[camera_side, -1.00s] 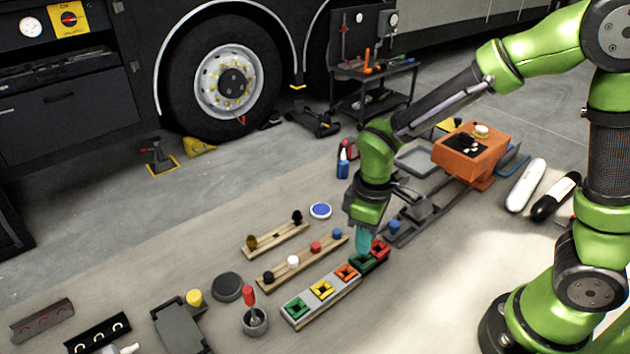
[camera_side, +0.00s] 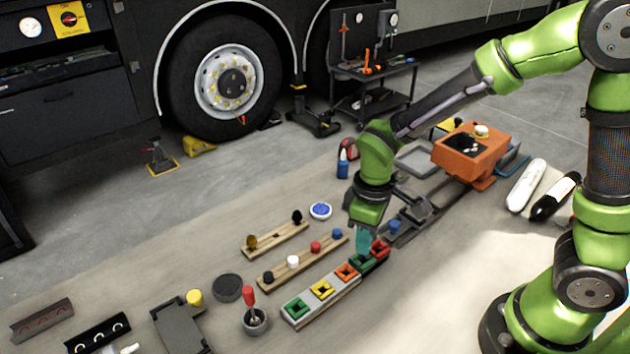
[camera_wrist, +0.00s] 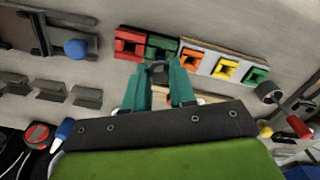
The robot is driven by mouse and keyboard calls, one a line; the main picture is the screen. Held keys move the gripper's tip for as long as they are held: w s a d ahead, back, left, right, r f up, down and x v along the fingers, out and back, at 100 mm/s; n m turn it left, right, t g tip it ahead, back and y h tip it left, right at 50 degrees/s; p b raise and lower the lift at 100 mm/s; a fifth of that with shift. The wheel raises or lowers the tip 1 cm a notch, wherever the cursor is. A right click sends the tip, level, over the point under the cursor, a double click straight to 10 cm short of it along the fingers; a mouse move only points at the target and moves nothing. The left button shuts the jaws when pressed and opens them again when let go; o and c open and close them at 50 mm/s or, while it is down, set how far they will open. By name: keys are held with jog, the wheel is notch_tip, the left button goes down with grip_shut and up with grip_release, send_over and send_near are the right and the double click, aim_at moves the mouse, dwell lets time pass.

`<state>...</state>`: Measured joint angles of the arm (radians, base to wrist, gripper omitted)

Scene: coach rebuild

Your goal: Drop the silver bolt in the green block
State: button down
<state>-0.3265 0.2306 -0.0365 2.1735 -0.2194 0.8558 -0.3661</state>
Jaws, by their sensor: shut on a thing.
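My gripper (camera_side: 363,252) has its teal fingers pointing down at the row of coloured blocks. In the wrist view its fingertips (camera_wrist: 161,72) are shut on a dark grey piece, the silver bolt (camera_wrist: 160,68), mostly hidden by the fingers. The bolt is over or at the near edge of the dark green block (camera_wrist: 158,46); I cannot tell whether it touches. In the side view the fingers partly cover this block (camera_side: 366,262), between the red and orange blocks. A brighter green block (camera_side: 296,308) sits at the row's near left end, apart from my gripper.
The red block (camera_side: 380,248), orange block (camera_side: 347,272) and yellow block (camera_side: 321,289) share the row. Wooden rails with coloured pegs (camera_side: 293,262) lie left of it. A cup with a red-handled tool (camera_side: 255,320) stands near the left end. A blue knob (camera_side: 394,227) is close right.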

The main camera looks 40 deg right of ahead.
jog(key=shift+f, duration=1.9)
dwell(1.4)
jog(key=shift+c, duration=2.3)
grip_release()
jog(key=shift+r, duration=3.05)
